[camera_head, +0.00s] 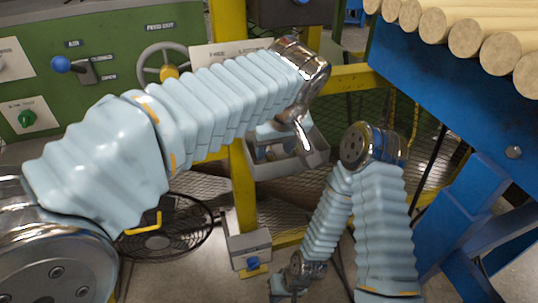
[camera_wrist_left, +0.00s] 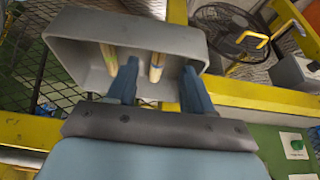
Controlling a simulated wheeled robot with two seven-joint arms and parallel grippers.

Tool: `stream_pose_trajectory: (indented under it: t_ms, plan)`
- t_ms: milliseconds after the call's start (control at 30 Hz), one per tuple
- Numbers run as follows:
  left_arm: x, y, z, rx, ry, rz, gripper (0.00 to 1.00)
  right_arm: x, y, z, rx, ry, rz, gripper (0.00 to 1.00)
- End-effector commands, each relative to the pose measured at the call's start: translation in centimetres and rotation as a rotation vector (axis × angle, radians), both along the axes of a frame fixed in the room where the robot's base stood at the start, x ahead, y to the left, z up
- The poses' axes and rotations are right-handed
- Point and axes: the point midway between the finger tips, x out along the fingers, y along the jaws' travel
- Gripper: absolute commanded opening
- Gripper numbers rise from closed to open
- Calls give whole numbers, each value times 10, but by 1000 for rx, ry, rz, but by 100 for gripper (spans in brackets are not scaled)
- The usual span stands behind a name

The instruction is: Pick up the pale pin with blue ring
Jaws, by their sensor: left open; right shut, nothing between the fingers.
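A grey bin (camera_head: 312,162) hangs at the yellow frame in the head view; it also shows in the left wrist view (camera_wrist_left: 75,25). My left gripper (camera_head: 281,151) is open at the bin's mouth and hides part of its inside. In the left wrist view, two pale pins stand in the bin: a left pin (camera_wrist_left: 108,58) beside the left finger and a right pin (camera_wrist_left: 156,66) between the spread fingers, apart from both. My right gripper (camera_head: 287,291) is shut and empty, low near the bottom edge.
A yellow post (camera_head: 243,195) and rail stand close to the bin. A black fan (camera_head: 165,235) is at lower left and a grey switch box (camera_head: 249,248) below. A blue rack (camera_head: 430,80) with pale logs (camera_head: 470,38) is at right. A green machine panel (camera_head: 110,30) is behind.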

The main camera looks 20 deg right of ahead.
Motion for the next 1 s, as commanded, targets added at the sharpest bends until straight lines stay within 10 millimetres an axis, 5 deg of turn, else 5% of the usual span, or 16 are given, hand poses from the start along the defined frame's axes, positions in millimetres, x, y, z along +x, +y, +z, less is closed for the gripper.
stream_pose_trajectory:
  t_ms: [200, 500, 833, 1000]
  plan:
    - [12, 0, -32, 1, 1, 2, 51, 0, -1, -2, -1, 0, -1, 0]
    - [14, 0, -36, 1, 1, 1, 50, 0, -1, -2, -1, 0, -1, 0]
    - [14, 0, -36, 1, 1, 1, 0, 0, -1, -2, -1, 0, -1, 0]
    - [14, 0, -36, 1, 1, 1, 0, 0, -1, -2, -1, 0, -1, 0]
